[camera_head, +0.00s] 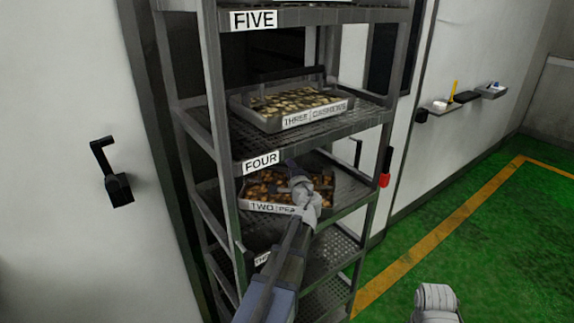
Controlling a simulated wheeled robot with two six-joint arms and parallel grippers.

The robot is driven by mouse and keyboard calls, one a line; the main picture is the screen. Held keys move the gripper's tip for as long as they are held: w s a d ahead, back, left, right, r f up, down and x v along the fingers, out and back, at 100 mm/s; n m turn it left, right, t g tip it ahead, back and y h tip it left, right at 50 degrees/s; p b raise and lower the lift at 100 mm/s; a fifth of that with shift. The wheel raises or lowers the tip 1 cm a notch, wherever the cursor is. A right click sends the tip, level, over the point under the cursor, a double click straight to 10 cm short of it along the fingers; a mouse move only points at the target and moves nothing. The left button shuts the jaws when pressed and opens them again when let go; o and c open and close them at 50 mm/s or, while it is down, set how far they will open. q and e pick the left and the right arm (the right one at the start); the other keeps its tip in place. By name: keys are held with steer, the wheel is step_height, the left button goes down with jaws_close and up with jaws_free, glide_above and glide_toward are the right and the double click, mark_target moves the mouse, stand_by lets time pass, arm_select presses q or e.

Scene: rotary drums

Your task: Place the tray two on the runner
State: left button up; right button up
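Tray two (262,208), a grey tray of brown nuts with a white front label reading "TWO" and a partly hidden second word, sits on a rack shelf below the one marked FOUR. My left gripper (299,178) is at the right part of this tray, over its front edge and nuts. The gripper and arm cover part of the label and contents. I cannot tell if its fingers are closed on the tray. A pale part of my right arm or gripper (437,302) shows at the bottom right, away from the rack; its fingers cannot be made out.
The dark metal rack (215,85) has uprights close to both sides of the tray. Tray three, labelled cashews (312,118), sits on the shelf above. A white door with a black handle (117,185) stands left. Green floor (480,250) is open at the right.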

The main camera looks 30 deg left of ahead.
arm_select(q)
steer(key=shift+o, duration=1.3)
steer(key=shift+r, duration=0.1)
steer(key=v, duration=1.2)
